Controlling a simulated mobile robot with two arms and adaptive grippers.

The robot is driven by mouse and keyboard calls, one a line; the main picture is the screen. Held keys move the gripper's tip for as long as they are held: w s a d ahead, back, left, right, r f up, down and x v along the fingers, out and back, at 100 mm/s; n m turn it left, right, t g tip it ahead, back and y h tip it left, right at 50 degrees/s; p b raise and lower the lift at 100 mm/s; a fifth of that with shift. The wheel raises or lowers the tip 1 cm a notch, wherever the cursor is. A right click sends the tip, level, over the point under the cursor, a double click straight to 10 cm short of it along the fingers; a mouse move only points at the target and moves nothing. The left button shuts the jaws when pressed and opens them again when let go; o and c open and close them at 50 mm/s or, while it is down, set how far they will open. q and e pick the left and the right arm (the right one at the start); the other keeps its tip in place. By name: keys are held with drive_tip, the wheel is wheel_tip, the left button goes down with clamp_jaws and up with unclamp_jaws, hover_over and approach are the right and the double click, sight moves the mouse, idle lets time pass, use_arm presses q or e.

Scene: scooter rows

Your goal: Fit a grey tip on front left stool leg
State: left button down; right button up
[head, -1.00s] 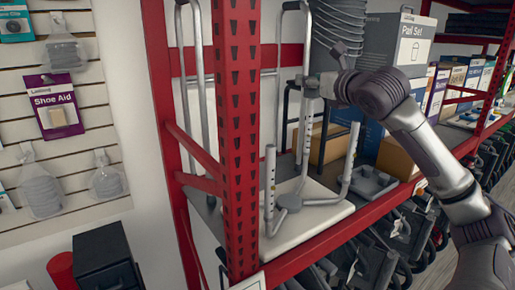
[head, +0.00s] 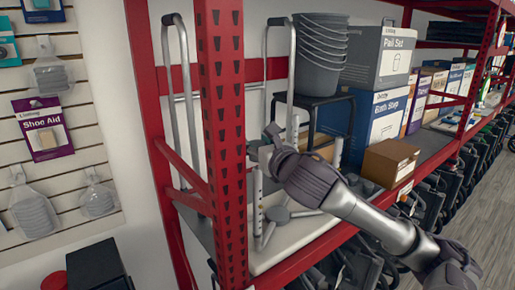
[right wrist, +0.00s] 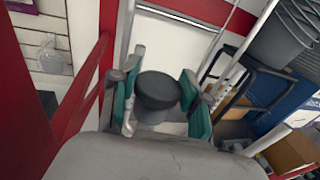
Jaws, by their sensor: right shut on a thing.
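An upturned stool with a white seat (head: 315,228) lies on the shelf, its pale tube legs pointing up. The front left leg (head: 257,194) stands just right of the red post. The front right leg (head: 338,152) shows behind my arm. My right gripper (head: 264,150) is above the front left leg, its fingers close to the leg's top. In the right wrist view, a dark grey tip (right wrist: 158,90) sits between the green finger pads, gripped. Whether the tip touches the leg cannot be told; the leg's top is hidden. My left gripper is out of view.
The red perforated post (head: 222,140) stands close left of my right gripper. Behind are grey stacked pails (head: 320,50) on a dark stand, and blue boxes (head: 378,115). A brown carton (head: 390,162) is right on the shelf. Wheeled things are parked below the shelf.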

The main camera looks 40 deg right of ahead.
wheel_tip(320, 180, down, 2)
drive_tip(key=shift+f, duration=0.8)
drive_tip(key=o, duration=1)
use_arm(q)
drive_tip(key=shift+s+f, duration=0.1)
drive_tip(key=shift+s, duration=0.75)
use_arm(e)
drive_tip(key=shift+o, duration=0.2)
drive_tip(key=shift+r, duration=0.15)
